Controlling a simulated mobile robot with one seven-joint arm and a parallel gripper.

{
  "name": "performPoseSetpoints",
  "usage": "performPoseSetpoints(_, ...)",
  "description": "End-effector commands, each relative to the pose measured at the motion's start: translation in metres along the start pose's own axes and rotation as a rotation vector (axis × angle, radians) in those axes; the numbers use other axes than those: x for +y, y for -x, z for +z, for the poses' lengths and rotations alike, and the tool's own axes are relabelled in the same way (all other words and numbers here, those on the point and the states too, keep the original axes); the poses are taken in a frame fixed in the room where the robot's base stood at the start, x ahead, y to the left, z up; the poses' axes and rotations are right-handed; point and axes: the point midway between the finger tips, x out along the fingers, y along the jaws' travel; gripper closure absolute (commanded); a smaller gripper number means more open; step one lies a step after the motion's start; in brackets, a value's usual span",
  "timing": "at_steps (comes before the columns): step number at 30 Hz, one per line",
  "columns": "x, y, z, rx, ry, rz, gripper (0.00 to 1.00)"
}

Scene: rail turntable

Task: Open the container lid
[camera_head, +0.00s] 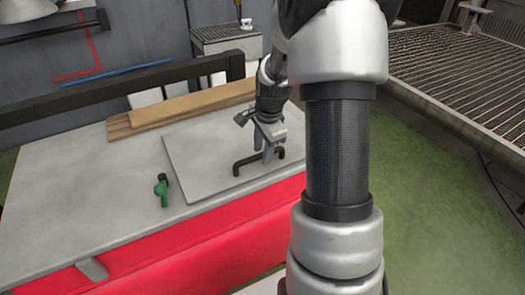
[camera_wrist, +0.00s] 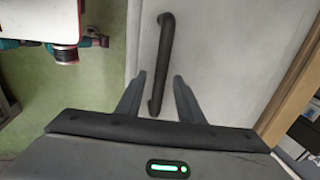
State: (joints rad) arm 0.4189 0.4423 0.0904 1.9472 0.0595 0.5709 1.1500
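The container (camera_head: 150,258) is a large box with a red front and a grey top. Its lid (camera_head: 200,160) is a flat light grey panel in that top, lying flat and closed. A black bar handle (camera_head: 246,161) stands on the lid near its front right. My gripper (camera_head: 264,150) is over the handle, pointing down. In the wrist view the handle (camera_wrist: 165,50) runs up the picture, and its lower end lies between the two spread fingers of my gripper (camera_wrist: 160,76). Gaps show on both sides, so the gripper looks open. My arm hides the container's right end in the head view.
A small green object (camera_head: 161,189) stands on the container top left of the lid. A wooden plank (camera_head: 185,108) and a dark rail (camera_head: 120,92) lie behind the lid. A metal grating table (camera_head: 465,65) is at the right, with green floor before it.

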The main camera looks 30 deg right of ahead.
Motion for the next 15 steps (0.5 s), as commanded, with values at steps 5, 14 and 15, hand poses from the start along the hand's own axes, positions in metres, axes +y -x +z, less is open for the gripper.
performPoseSetpoints(5,-0.0001,0.0004,-0.0001,0.000,0.000,0.000,0.69)
performPoseSetpoints(14,-0.0001,0.0006,-0.0001,0.000,0.000,0.000,1.00)
performPoseSetpoints(15,-0.0001,0.0006,-0.0001,0.000,0.000,0.000,1.00)
